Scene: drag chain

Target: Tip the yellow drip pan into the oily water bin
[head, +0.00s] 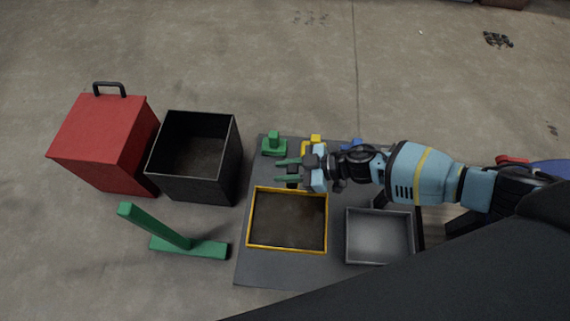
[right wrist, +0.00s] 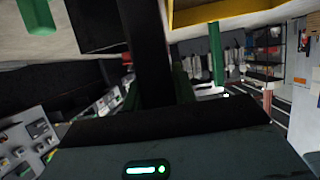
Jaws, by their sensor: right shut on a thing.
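The yellow-rimmed drip pan (head: 287,248) lies on a dark mat, with a dark brown content inside. My right gripper (head: 279,171) is at its far edge, its green fingers closed on a black bar that looks like the pan's handle (head: 292,184). In the right wrist view the black bar (right wrist: 148,45) stands between the fingers, and the yellow pan rim (right wrist: 220,14) shows at the top right. An open black bin (head: 195,155) stands left of the mat; no label shows that it is the oily water bin. My left gripper is out of view.
A red lidded bin (head: 105,140) stands beside the black bin. A grey tray (head: 380,237) lies right of the pan. A green post on a foot (head: 165,235) stands at front left. Small green (head: 274,146) and yellow (head: 311,145) pieces sit behind the pan.

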